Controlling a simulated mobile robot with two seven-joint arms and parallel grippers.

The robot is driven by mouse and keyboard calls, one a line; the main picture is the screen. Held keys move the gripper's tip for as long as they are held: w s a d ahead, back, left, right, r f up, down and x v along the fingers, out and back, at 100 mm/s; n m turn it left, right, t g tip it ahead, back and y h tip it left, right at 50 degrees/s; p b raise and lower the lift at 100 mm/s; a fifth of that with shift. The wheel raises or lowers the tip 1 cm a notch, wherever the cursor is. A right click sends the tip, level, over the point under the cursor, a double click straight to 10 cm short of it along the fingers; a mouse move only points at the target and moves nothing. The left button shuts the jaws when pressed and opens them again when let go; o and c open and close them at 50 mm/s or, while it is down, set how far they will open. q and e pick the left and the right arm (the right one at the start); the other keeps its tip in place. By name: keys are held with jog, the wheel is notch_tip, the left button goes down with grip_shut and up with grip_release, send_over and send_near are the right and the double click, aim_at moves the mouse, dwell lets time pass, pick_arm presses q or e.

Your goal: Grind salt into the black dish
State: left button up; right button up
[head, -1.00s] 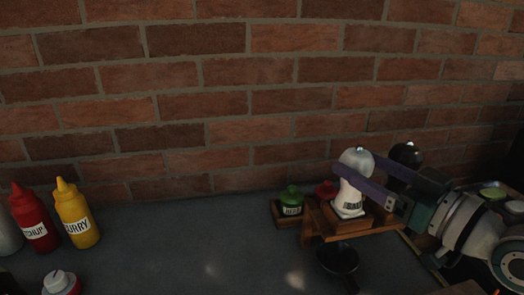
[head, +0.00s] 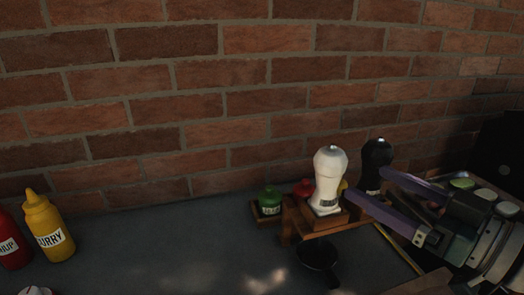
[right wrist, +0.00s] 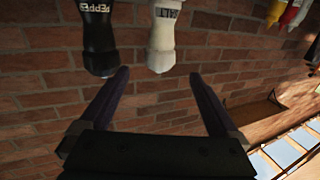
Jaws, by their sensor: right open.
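The white salt mill (head: 327,183) stands upright on a wooden rack (head: 322,220) against the brick wall. It also shows, upside down, in the right wrist view (right wrist: 162,42). The black dish (head: 318,254), small and round with a handle, lies on the grey table in front of the rack. My right gripper (head: 365,181) is open and empty, its purple fingers pointing left just right of the salt mill. In the right wrist view the salt mill is ahead of the gap between the fingertips (right wrist: 159,73). My left gripper is out of view.
A black pepper mill (head: 376,166) stands right of the salt mill, close to my right fingers. A green-lidded jar (head: 270,201) sits left of it. A yellow curry bottle (head: 47,228) and a red bottle (head: 11,242) stand far left. The table between is clear.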

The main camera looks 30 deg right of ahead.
jog(key=shift+s, duration=1.05)
